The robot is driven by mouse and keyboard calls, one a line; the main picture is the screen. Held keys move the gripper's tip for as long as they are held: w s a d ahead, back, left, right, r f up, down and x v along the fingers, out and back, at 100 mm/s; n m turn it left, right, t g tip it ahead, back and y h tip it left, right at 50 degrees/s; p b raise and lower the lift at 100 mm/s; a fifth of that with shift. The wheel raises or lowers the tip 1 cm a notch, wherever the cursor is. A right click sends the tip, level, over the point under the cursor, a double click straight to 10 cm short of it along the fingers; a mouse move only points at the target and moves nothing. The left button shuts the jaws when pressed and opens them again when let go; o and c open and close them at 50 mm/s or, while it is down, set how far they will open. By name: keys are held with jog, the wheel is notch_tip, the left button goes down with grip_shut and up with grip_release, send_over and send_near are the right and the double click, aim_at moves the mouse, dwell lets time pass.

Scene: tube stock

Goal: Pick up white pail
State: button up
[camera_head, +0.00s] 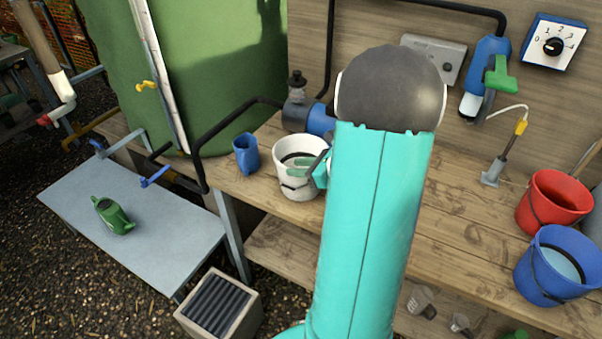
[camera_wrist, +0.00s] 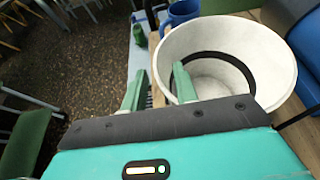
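The white pail (camera_head: 297,180) stands upright on the wooden bench, left of my arm in the head view. A dark handle band shows on it. In the wrist view the pail (camera_wrist: 205,38) fills the upper right, and I look into its open top. My gripper (camera_wrist: 158,70) is open at the near left side of its rim. The right finger is over or inside the pail mouth and the left finger is outside, with the wall between them. Contact with the wall cannot be told. In the head view my arm hides much of the gripper.
A blue jug (camera_head: 246,154) stands just left of the pail. A blue-grey pump (camera_head: 305,115) with black pipe is behind it. Red (camera_head: 553,200) and blue (camera_head: 552,267) buckets stand at the right. A green watering can (camera_head: 113,214) sits on the lower grey table (camera_head: 150,250).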

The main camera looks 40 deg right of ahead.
jog(key=shift+x, duration=1.25)
grip_shut()
jog(key=shift+s+f, duration=0.15)
